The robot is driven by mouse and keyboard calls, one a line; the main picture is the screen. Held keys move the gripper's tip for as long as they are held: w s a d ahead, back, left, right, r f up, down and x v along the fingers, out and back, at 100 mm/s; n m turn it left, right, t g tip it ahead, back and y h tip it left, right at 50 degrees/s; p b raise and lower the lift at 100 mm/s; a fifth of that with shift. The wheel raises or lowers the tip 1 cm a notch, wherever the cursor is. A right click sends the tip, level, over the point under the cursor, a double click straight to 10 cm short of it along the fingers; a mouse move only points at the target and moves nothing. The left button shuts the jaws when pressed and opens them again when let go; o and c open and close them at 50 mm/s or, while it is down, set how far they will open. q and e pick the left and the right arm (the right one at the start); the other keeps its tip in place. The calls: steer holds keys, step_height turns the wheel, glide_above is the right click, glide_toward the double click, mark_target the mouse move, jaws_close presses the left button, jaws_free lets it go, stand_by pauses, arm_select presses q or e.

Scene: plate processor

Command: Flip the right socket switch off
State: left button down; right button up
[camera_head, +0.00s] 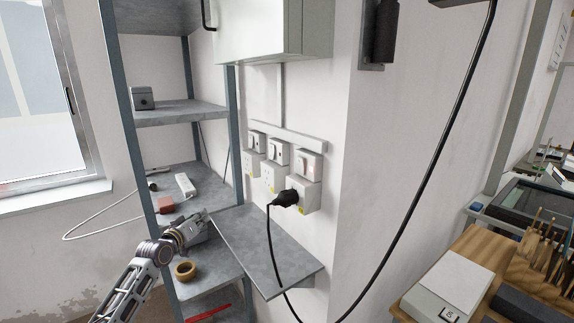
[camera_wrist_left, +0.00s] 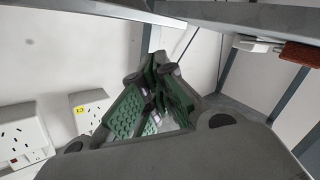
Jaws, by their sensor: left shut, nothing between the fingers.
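Three white switches sit in a row on the wall above white sockets. The right switch (camera_head: 308,165) shows a small reddish mark on its face. Below it, a black plug (camera_head: 286,198) is in the right socket (camera_head: 307,190). My left gripper (camera_head: 205,216) is at the shelf unit, left of and below the switches, apart from them. Its green-padded fingers (camera_wrist_left: 158,68) are closed together and empty in the left wrist view. Two white sockets, one of them the nearer socket (camera_wrist_left: 18,130), show at the left of that view. My right gripper is not in view.
A grey metal panel (camera_head: 262,245) juts out below the sockets. The plug's black cable (camera_head: 435,170) hangs in a loop in front of the wall. A tape roll (camera_head: 185,270) lies on a shelf, and a white cabinet (camera_head: 270,30) hangs above the switches.

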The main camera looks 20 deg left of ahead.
arm_select(q)
steer(key=s+d+r+n+h, duration=0.1)
steer(key=s+d+r+h, duration=0.3)
steer(key=d+r, duration=0.4)
steer(key=s+d+r+n+g+h, duration=0.1)
steer(key=s+d+r+n+h, duration=0.1)
steer(key=s+d+r+h, duration=0.2)
steer(key=s+d+r+n+h, duration=0.1)
steer(key=s+d+r+h, duration=0.3)
steer(key=s+d+r, duration=0.3)
steer(key=d+r, duration=0.5)
steer(key=shift+d+n+g+h, duration=0.3)
steer(key=shift+d, duration=0.1)
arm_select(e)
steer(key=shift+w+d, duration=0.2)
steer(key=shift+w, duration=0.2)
